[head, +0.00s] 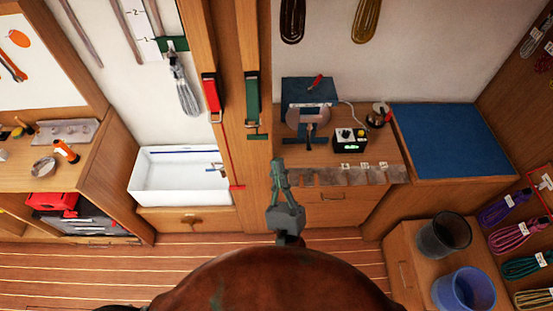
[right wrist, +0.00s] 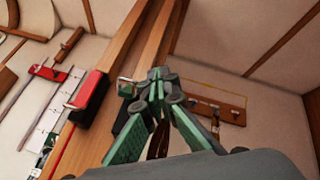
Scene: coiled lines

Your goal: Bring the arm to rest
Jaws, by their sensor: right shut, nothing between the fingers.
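My right gripper (head: 279,168) is grey with green fingers and stands near the middle of the head view, in front of the wooden post and drawer fronts. Its fingers are shut and hold nothing. In the right wrist view the right gripper (right wrist: 156,90) points toward the wooden post, and its green finger links fill the lower middle. A red holder (right wrist: 88,92) shows beside it there, to the left. My left gripper is in neither view.
A workbench (head: 390,145) with a black box (head: 349,139) and a blue mat (head: 450,140) lies to the right of the gripper. A white tray (head: 150,198) stands to the left. A blue bucket (head: 464,289) and a dark bucket (head: 444,235) stand at lower right.

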